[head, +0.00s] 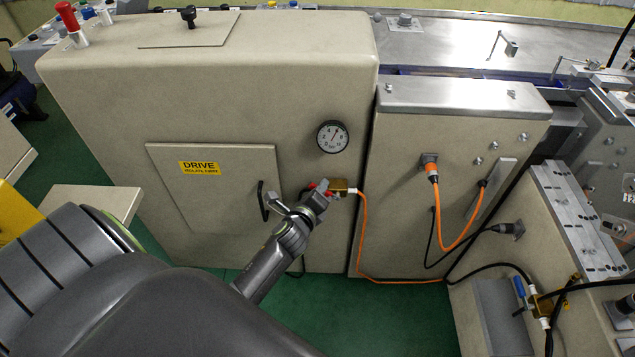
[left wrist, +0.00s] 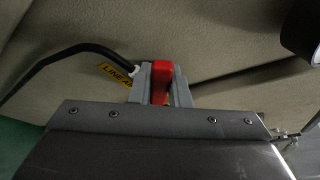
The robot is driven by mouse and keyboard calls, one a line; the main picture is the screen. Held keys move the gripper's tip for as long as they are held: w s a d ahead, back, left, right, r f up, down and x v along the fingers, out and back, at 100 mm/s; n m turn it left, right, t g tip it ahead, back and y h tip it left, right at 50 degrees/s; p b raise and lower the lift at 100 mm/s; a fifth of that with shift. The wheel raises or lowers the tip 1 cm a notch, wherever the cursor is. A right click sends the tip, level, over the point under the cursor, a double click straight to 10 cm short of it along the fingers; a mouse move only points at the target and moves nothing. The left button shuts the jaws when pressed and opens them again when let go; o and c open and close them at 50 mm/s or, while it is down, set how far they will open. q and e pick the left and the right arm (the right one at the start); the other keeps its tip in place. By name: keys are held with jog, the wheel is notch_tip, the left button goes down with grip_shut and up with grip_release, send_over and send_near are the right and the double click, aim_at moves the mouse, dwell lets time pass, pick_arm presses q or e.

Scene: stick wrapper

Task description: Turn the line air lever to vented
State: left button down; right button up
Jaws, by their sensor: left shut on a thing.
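The line air lever (left wrist: 161,82) is red and sits between my left gripper's two fingers in the left wrist view. My left gripper (head: 323,190) is shut on it, against the cabinet's front. In the head view, only a small red part of the lever (head: 314,186) shows at the fingertips. The brass valve body (head: 340,185) is just right of the fingers. A yellow label reading "LINE A…" (left wrist: 115,73) is partly hidden behind the fingers. The lever's exact angle is hard to tell. My right gripper is not in view.
A pressure gauge (head: 332,136) is above the valve. An orange hose (head: 362,235) runs from the valve down and right. The drive door (head: 215,190) with its black handle (head: 263,201) is to the left. Another valve with a blue lever (head: 519,287) is at lower right.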

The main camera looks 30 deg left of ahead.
aim_at(329, 192)
pick_arm(q)
jog(key=m+p, duration=0.1)
jog(key=p, duration=0.1)
jog(key=d+r+m+g+y+p, duration=0.1)
jog(key=p, duration=0.1)
jog(key=w+d+r+m+g+p, duration=0.1)
jog(key=p, duration=0.2)
jog(key=shift+w+r+m+y, duration=0.1)
jog(key=shift+r+m+y, duration=0.2)
jog(key=shift+m, duration=0.1)
jog(key=shift+w+d+m+p, duration=0.1)
jog(key=shift+m+p, duration=0.2)
jog(key=shift+p, duration=0.2)
jog(key=shift+w+d+m+g+y+p, duration=0.35)
jog(key=shift+d+m+y+p, duration=0.25)
jog(key=shift+m, duration=0.2)
jog(key=shift+w+d+m+g+y+p, duration=0.25)
jog(key=shift+d+m+g+y+p, duration=0.2)
jog(key=shift+m+p, duration=0.3)
jog(key=c, duration=1.4)
grip_release()
jog(key=shift+o, duration=0.2)
